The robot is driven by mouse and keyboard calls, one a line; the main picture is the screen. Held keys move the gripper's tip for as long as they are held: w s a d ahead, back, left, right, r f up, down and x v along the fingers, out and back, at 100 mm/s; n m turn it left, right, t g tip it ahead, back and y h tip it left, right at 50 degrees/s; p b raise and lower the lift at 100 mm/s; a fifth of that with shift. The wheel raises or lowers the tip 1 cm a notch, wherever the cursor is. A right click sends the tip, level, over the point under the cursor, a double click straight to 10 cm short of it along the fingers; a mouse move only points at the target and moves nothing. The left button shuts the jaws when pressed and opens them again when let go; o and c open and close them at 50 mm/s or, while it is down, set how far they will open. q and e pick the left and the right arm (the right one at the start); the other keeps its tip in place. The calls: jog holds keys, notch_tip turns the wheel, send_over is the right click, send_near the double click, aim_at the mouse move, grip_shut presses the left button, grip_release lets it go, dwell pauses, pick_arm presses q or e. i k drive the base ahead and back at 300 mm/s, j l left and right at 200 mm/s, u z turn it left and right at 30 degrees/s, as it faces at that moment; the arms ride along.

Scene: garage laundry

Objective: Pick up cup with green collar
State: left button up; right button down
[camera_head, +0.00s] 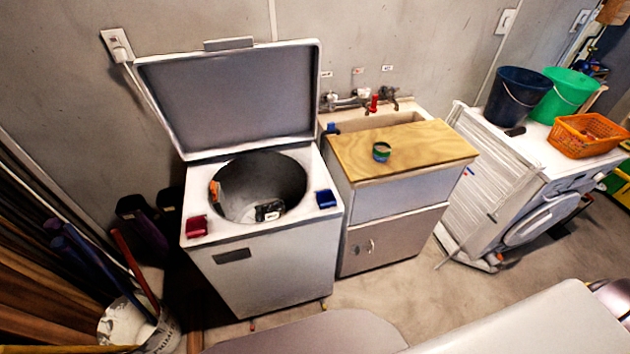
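A small cup with a green collar (381,152) stands on the wooden board (440,148) that covers part of the sink cabinet, near the middle of the view. The cup looks dark inside, with a bluish lower part; it is too small to make out more. Nothing touches it except the board. Neither of my grippers shows in the head view. Smooth grey and white parts, probably mine, show along the bottom edge.
An open top-loading washer (268,270) with its lid up stands left of the cabinet. A front-loading machine (480,190) at right bears a dark bucket (515,97), a green bucket (565,95) and an orange basket (588,137). The floor (400,292) in front is clear.

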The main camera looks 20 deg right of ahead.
aim_at(381, 153)
jog(key=j+z, duration=0.15)
jog(key=z, duration=0.3)
jog(key=i+j+z, duration=0.1)
jog(key=z, duration=0.3)
jog(key=j+z, duration=0.2)
jog(key=z, duration=0.25)
jog(key=j+z, duration=0.15)
jog(key=z, duration=0.25)
